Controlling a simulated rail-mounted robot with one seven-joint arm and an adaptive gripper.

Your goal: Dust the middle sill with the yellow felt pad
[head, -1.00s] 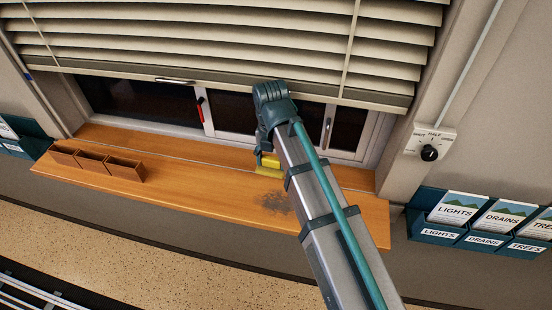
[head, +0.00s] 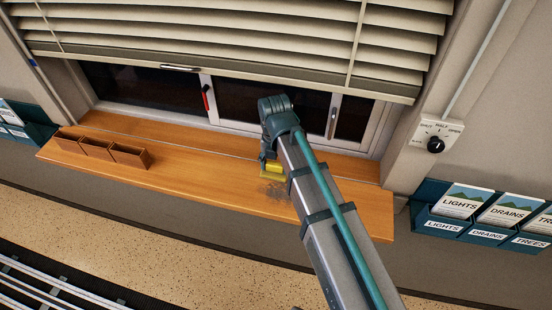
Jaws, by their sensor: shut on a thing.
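The wooden sill (head: 200,185) runs below the window, with a dark dusty smudge (head: 276,190) right of its middle. My gripper (head: 270,161) points down over the sill and is shut on the yellow felt pad (head: 272,175). The pad is low at the sill surface, at the back edge of the smudge. I cannot tell whether it presses on the wood. My arm hides the sill just right of the smudge, and the gripper's fingers are partly hidden.
A brown three-part open box (head: 128,156) stands at the sill's left end. A slatted blind (head: 230,40) hangs low above the window. A dial (head: 436,145) and leaflet racks (head: 468,228) are on the right wall. The sill between box and pad is clear.

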